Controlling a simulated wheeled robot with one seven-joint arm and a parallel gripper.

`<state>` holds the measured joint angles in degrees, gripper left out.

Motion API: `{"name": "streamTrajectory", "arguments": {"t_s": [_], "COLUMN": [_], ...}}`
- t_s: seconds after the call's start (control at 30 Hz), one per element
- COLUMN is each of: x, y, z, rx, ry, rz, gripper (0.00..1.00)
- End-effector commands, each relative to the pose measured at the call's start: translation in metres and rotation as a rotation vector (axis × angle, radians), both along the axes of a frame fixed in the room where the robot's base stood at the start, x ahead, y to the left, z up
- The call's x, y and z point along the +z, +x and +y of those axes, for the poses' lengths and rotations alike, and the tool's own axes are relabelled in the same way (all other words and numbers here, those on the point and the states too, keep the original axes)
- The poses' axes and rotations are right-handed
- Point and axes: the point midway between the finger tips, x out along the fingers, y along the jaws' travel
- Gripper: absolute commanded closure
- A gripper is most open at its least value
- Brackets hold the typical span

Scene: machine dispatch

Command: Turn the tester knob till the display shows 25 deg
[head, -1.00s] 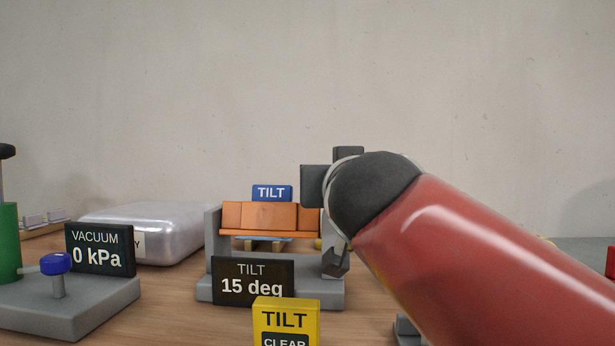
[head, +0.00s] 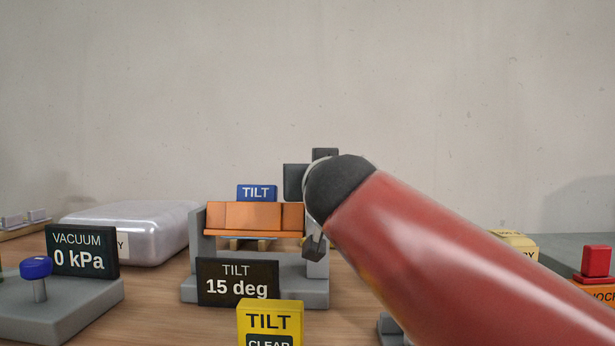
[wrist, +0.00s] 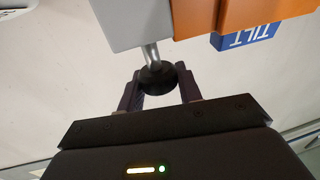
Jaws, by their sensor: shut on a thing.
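The tilt tester (head: 310,291) is a grey stand holding an orange tilting platform (head: 255,217), with a blue TILT sign (head: 257,192) behind it. Its black display (head: 237,283) reads 15 deg. In the wrist view, the dark round knob (wrist: 157,77) sits on a metal shaft from the tester's grey side. My gripper (wrist: 160,84) is shut on this knob, one finger on each side. In the head view, my gripper (head: 314,246) shows only partly at the tester's right side, and my red arm hides the knob.
A yellow TILT box (head: 270,318) stands in front of the tester. At left are a VACUUM display (head: 82,251) reading 0 kPa, a blue knob (head: 36,267) and a silver case (head: 135,230). At right is a red button (head: 596,261) on an orange base. A wall stands behind.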

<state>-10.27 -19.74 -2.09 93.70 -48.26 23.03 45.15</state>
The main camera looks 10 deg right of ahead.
Motion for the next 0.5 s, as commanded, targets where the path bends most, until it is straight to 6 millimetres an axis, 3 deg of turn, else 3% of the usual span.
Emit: {"name": "streamTrajectory", "arguments": {"t_s": [0.5], "x": [0.0036], "y": [-0.0004], "z": [0.0009], "rx": [0.098], "ry": [0.002], "rz": [0.002], "gripper": [0.88]}}
